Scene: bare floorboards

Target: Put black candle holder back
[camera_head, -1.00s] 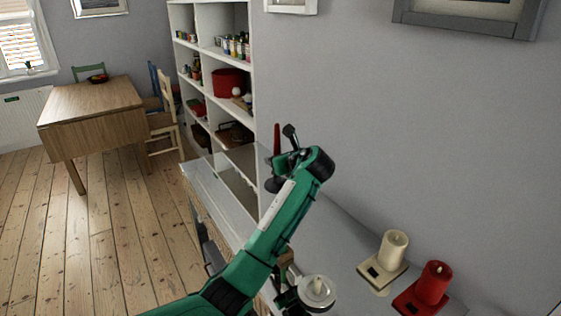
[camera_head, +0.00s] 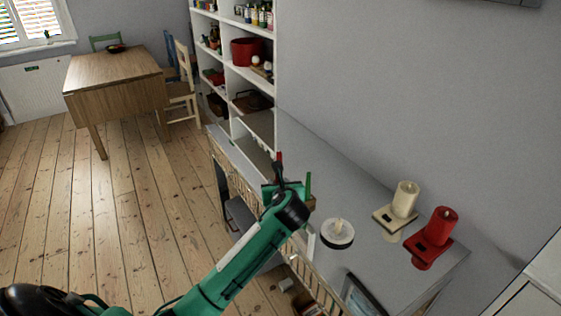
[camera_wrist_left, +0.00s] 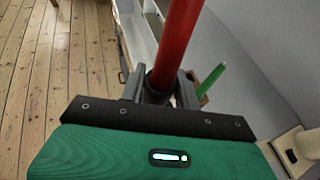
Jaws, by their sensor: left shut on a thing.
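The black candle holder (camera_wrist_left: 157,92) carries a tall red candle (camera_wrist_left: 178,40). My left gripper (camera_head: 283,187) is shut on this holder above the left part of the grey sideboard (camera_head: 335,190). In the head view the red candle (camera_head: 279,159) shows just beyond my fingers. The holder's base is hidden by my gripper, so I cannot tell whether it touches the sideboard top. My right gripper is not in view.
A green candle (camera_head: 308,184) stands close to the right of my left gripper. A short white candle (camera_head: 338,227), a cream candle (camera_head: 405,198) and a red pillar candle (camera_head: 440,225) stand further right. A white shelf unit (camera_head: 277,80) stands behind.

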